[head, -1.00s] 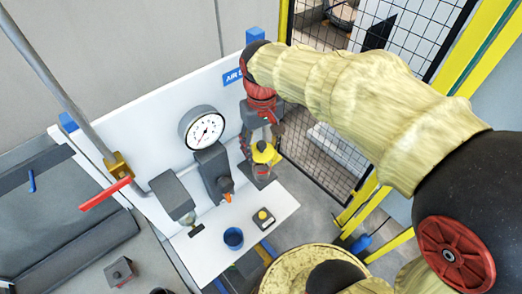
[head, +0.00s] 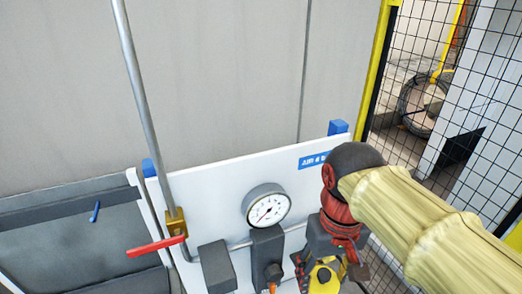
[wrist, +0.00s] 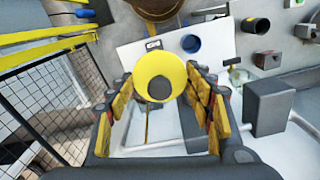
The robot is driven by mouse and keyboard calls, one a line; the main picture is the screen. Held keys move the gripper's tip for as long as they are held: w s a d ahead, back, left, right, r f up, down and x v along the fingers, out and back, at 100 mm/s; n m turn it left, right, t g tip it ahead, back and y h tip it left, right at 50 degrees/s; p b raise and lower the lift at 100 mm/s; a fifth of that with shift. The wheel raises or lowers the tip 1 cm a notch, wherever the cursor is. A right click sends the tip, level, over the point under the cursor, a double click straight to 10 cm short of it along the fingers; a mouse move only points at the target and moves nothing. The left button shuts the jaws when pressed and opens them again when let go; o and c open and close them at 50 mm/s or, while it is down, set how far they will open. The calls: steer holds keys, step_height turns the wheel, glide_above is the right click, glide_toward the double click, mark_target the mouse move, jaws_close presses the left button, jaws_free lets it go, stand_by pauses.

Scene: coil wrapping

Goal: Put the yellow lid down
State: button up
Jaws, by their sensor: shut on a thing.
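The yellow lid (wrist: 172,66) is round with a dark knob, and it shows face-on between my fingers in the wrist view. My gripper (wrist: 160,84) is shut on it, with a yellow-padded finger on each side. In the head view the lid (head: 323,279) shows at the bottom edge, under my gripper (head: 326,272), in front of the white panel and right of the gauge. Its lower part is cut off by the frame there.
The white shelf (wrist: 134,58) carries a blue cup (wrist: 191,43) and a small block (wrist: 153,44). The white panel (head: 215,200) holds a gauge (head: 267,205), and a red-handled valve (head: 157,246) is at left. A mesh fence (wrist: 40,110) stands close by.

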step_height(320, 180, down, 17)
steer(key=b, duration=1.5)
steer(key=shift+b, duration=0.4)
steer(key=shift+r, duration=0.15)
